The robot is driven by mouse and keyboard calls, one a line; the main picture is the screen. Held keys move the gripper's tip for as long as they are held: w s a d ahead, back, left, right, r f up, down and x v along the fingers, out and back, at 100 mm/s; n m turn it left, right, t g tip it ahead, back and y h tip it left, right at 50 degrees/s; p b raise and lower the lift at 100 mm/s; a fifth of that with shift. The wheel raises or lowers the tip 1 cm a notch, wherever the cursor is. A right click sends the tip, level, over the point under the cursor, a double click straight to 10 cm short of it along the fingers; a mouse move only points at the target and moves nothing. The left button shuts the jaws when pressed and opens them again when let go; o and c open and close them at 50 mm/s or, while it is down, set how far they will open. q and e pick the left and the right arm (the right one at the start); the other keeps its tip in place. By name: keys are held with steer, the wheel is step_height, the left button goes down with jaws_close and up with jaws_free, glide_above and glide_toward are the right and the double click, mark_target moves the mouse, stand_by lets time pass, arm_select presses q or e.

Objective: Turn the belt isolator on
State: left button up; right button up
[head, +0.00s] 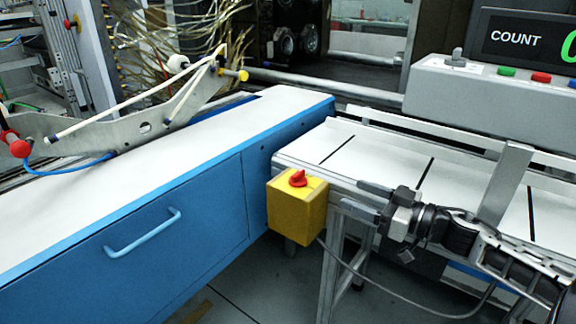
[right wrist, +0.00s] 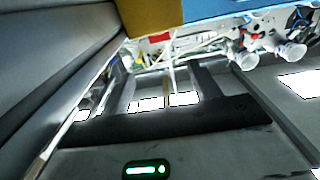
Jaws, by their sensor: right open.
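The belt isolator is a yellow box (head: 297,212) with a red rotary knob (head: 298,178) on its top face. It sits at the near left corner of the conveyor, beside the blue cabinet. I cannot tell the knob's on or off setting. My right gripper (head: 351,195) is open and empty, just right of the box, with its fingers pointing left towards it and apart from the knob. In the right wrist view a yellow face, likely the box (right wrist: 150,14), shows at the top edge; the knob does not show there. My left gripper is not in view.
The white conveyor (head: 385,168) with dark cross lines and a side rail lies behind my right arm. A blue cabinet (head: 170,240) with a handle stands left. A grey console (head: 480,95) with coloured buttons and a COUNT display is back right. A cable hangs below the box.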

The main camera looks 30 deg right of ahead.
steer(key=b, duration=0.2)
glide_toward(300, 173)
steer(key=shift+x, duration=1.2)
steer(key=x, duration=0.6)
steer(key=shift+w+a, duration=0.15)
steer(key=shift+w, duration=0.25)
steer(key=shift+w+a, duration=0.25)
steer(key=shift+w, duration=0.4)
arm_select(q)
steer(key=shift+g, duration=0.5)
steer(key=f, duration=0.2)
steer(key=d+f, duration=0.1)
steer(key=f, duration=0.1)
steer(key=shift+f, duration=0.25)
arm_select(e)
steer(key=c, duration=1)
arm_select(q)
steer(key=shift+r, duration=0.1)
